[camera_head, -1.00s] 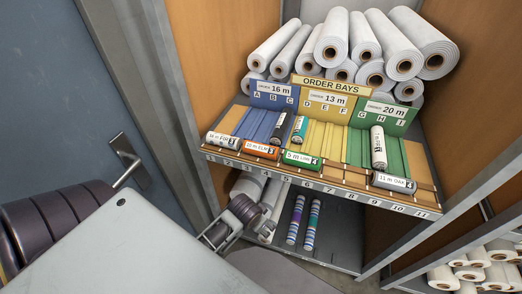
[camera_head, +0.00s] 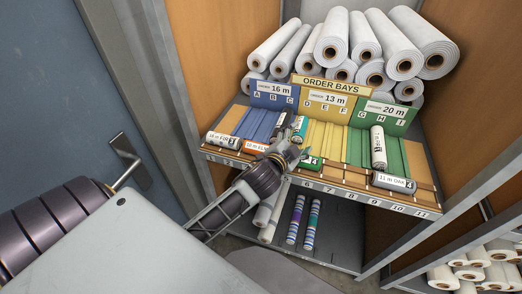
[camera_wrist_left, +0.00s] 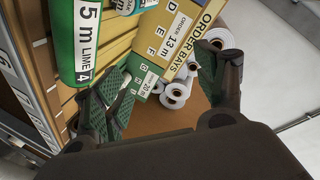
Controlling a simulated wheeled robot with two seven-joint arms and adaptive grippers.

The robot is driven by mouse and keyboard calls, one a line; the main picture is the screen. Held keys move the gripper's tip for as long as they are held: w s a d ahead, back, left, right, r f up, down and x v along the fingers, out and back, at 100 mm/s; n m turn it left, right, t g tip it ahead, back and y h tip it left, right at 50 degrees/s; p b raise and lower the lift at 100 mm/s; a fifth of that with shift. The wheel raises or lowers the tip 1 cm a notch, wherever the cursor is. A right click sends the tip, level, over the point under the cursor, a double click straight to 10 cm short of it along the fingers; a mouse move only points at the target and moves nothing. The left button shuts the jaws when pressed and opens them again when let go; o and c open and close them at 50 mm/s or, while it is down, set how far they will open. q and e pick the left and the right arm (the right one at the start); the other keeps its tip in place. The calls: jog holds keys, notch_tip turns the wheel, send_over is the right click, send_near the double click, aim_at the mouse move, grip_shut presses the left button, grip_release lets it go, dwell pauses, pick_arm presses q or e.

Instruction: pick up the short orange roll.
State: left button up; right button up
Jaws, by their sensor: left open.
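The short orange roll (camera_head: 254,147), its label partly reading "10 m", lies on the front ledge of the order shelf. My left gripper is open and empty, at the front edge of the shelf, to the right of the orange roll and over the green 5 m LIME roll (camera_head: 314,163). In the left wrist view, the green roll (camera_wrist_left: 88,40) is at the upper left, outside the spread fingers (camera_wrist_left: 168,88). I do not see the orange roll there. My right gripper is not in view.
A white FIR roll (camera_head: 223,140) lies left of the orange one. A dark roll (camera_head: 281,128) and a teal-white roll (camera_head: 299,128) lie behind my gripper. A grey OAK roll (camera_head: 394,182) and a white roll (camera_head: 378,148) are at the right.

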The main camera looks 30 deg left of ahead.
pick_arm(q)
jog(key=w+d+r+m+t+h, duration=0.1)
jog(key=d+r+m+t+h, duration=0.1)
jog(key=d+r+m+h, duration=0.45)
jog(key=w+d+r+m+t+h, duration=0.2)
jog(key=d+r+m+t+h, duration=0.15)
jog(key=r+m, duration=0.45)
jog(key=s+d+f+m+g+h, duration=0.1)
jog(key=s+d+m+g+h, duration=0.3)
jog(key=m+g, duration=0.5)
jog(key=s+d+m+g+h, duration=0.1)
jog(key=d+m+g+h, duration=0.45)
jog(key=m, duration=0.65)
jog(key=w+a+f+m+g+y, duration=0.1)
jog(key=a+f+m+g+y, duration=0.5)
jog(key=a+f+y, duration=0.45)
jog(key=w+a+y, duration=0.1)
jog(key=a+y, duration=0.7)
jog(key=a, duration=1.4)
jog(key=shift+w+r+m+g+y, duration=0.25)
jog(key=shift+r+m+g+y, duration=0.1)
jog(key=shift+m+y, duration=0.1)
